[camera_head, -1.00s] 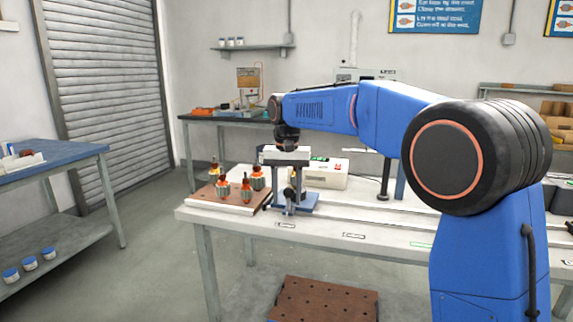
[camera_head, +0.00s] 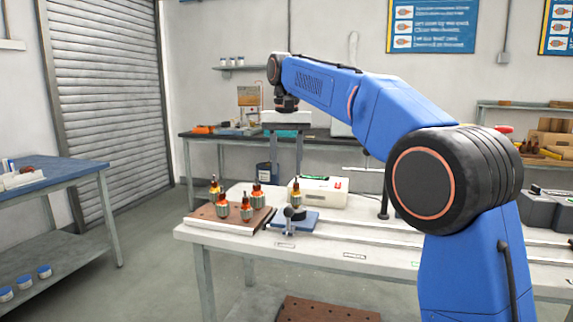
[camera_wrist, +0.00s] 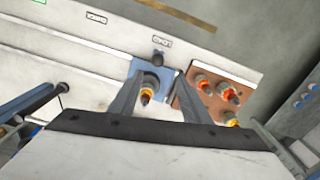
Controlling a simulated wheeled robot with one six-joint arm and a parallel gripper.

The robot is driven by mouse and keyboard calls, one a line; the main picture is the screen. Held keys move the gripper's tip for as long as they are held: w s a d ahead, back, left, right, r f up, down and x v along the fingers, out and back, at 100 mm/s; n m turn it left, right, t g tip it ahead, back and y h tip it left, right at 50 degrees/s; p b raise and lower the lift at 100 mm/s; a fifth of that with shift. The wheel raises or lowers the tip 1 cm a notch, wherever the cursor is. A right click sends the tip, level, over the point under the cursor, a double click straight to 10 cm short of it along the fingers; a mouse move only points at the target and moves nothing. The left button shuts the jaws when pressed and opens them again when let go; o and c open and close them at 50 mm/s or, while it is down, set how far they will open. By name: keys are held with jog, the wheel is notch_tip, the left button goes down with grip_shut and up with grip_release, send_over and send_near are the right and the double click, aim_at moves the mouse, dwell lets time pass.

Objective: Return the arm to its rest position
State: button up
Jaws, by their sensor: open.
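My gripper (camera_head: 287,170) hangs above the workbench (camera_head: 225,242), fingers pointing down, open and empty. In the wrist view its two fingers (camera_wrist: 159,78) stand apart, with an armature (camera_wrist: 147,92) showing between them, below. That armature, orange and copper with a dark shaft, also shows upright at the blue fixture (camera_head: 300,222) in the head view (camera_head: 297,198). The fixture has a dark round knob at its front. Several similar armatures (camera_head: 246,208) stand on the brown board (camera_head: 210,219) to the left. My blue arm is raised and reaches left over the bench.
A white boxed device (camera_head: 325,190) sits behind the fixture. A dark post (camera_head: 384,203) stands to its right, near the bench rails. A back table (camera_head: 200,135) holds equipment. A blue-topped table (camera_head: 50,175) stands at left. Space above the bench is free around my gripper.

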dwell(0.3)
jog(key=s+d+f+t, duration=0.1)
jog(key=s+d+f, duration=0.2)
jog(key=s+d, duration=0.6)
jog(key=s+d+f+t, duration=0.1)
jog(key=s+d+f, duration=0.2)
jog(key=s+d, duration=0.5)
jog(key=s+d+f+t, duration=0.1)
jog(key=s+d+f, duration=0.2)
jog(key=s+f, duration=0.4)
jog(key=s+d+f+n+t, duration=0.1)
jog(key=s+d+f, duration=0.2)
jog(key=s+f, duration=0.4)
jog(key=s+d+f, duration=0.3)
jog(key=s+f, duration=0.4)
jog(key=s, duration=0.1)
jog(key=shift+s+d+f+t, duration=0.2)
jog(key=shift+d+f+t, duration=0.2)
